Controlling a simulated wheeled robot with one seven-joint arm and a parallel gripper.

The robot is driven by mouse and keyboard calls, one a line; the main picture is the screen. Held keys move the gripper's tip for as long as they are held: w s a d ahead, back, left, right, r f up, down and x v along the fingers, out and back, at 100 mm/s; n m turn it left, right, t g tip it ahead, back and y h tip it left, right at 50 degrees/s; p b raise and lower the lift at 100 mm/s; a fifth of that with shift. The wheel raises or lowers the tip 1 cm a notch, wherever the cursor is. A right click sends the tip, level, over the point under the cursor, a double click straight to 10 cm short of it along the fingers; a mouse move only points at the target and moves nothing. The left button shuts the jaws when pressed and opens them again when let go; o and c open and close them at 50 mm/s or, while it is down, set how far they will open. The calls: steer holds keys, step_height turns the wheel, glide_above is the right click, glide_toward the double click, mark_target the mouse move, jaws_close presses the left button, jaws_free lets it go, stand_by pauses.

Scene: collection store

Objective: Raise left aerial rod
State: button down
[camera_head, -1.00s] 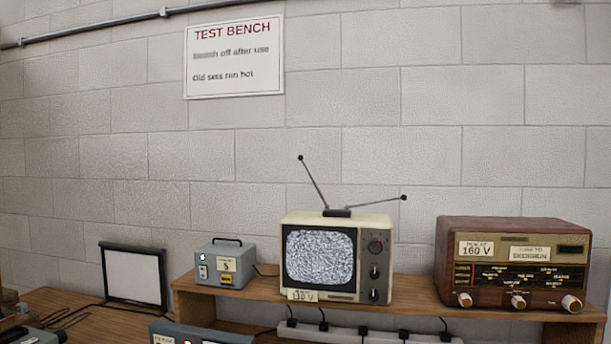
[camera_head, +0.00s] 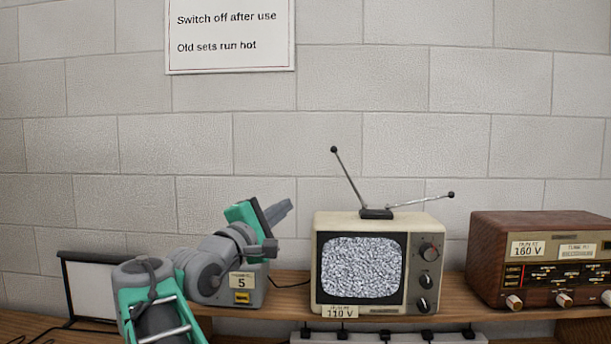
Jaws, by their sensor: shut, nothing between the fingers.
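A small cream television (camera_head: 418,235) stands on the wooden shelf, its screen (camera_head: 360,268) full of static. The left aerial rod (camera_head: 354,178) rises from a dark base (camera_head: 376,214) on top and leans up to the left, ending in a dark ball. The right aerial rod (camera_head: 420,201) lies low, sloping slightly up to the right. My gripper (camera_head: 283,209) is shut and empty, left of the television and about level with its top, apart from both rods. My arm hides part of the grey box behind it.
A grey box labelled 5 (camera_head: 243,284) stands left of the television on the shelf (camera_head: 285,290). A brown radio (camera_head: 495,236) stands to the right. A power strip (camera_head: 400,339) runs below.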

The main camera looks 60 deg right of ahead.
steer(key=s+d+r+g+p, duration=0.1)
steer(key=s+d+r+p, duration=0.1)
steer(key=d, duration=0.4)
steer(key=s+d+r+g+p, duration=0.1)
steer(key=s+d+r+p, duration=0.1)
steer(key=d+r, duration=0.3)
steer(key=shift+s+d+h, duration=0.4)
steer(key=shift+s+d, duration=0.2)
steer(key=shift+s, duration=0.15)
steer(key=shift+r, duration=0.1)
steer(key=shift+s+d+r+m+g+y+p, duration=0.15)
steer(key=shift+s+d+r+m+y+p, duration=0.1)
steer(key=shift+s+r+m+p, duration=0.25)
steer(key=shift+s+d+r+m+g+y+p, duration=0.15)
steer(key=shift+s+d+r+m+p, duration=0.1)
steer(key=shift+s+p, duration=0.3)
steer(key=shift+w+a, duration=0.1)
steer(key=shift+w, duration=0.05)
